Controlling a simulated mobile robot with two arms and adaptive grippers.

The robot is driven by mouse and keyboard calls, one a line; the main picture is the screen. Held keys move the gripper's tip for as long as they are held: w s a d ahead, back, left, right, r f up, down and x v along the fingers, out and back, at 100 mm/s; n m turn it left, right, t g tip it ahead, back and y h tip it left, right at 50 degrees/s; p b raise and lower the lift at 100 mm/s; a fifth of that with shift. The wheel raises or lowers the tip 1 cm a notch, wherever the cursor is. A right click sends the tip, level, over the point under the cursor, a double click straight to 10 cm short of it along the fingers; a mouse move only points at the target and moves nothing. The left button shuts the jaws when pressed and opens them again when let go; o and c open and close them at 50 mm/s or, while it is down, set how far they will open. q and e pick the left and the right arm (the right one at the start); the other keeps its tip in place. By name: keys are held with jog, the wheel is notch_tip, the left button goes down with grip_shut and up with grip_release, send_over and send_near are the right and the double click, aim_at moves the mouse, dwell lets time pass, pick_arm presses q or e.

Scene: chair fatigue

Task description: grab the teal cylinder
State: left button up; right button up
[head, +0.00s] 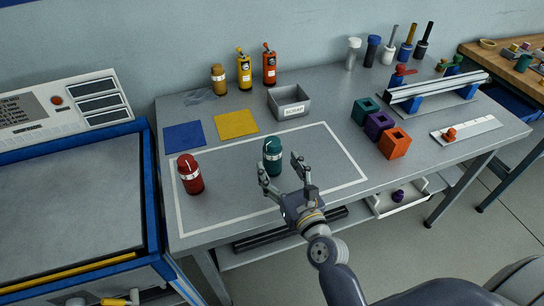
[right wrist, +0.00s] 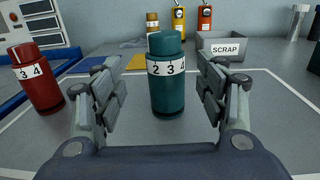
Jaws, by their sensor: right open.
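The teal cylinder (head: 272,157) stands upright on the grey table, inside the white-outlined area. It has a white band with digits, and in the right wrist view the teal cylinder (right wrist: 167,95) stands centred ahead, between the spread fingers. My right gripper (head: 284,168) is open in front of the cylinder; in the right wrist view my right gripper (right wrist: 163,100) shows a gap on both sides of it. I cannot tell how deep the cylinder is between the fingertips. My left gripper is not in view.
A red cylinder (head: 190,174) stands to the left in the outlined area. A grey SCRAP bin (head: 289,101), yellow mat (head: 236,124) and blue mat (head: 184,136) lie behind. Teal, purple and orange blocks (head: 395,144) stand to the right. The table between is clear.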

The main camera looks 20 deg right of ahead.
aim_at(277, 157)
jog(key=shift+w, duration=0.7)
jog(key=w+p, duration=0.1)
jog(key=w, duration=0.3)
jog(key=shift+w+d, duration=0.15)
jog(key=shift+w, duration=0.25)
jog(key=shift+w+f, duration=0.1)
jog(key=shift+w, duration=0.1)
jog(key=shift+s, duration=0.1)
jog(key=shift+c, duration=0.5)
jog(key=c, duration=0.5)
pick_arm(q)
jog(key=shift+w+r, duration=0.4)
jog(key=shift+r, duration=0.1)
pick_arm(e)
jog(key=c, duration=0.8)
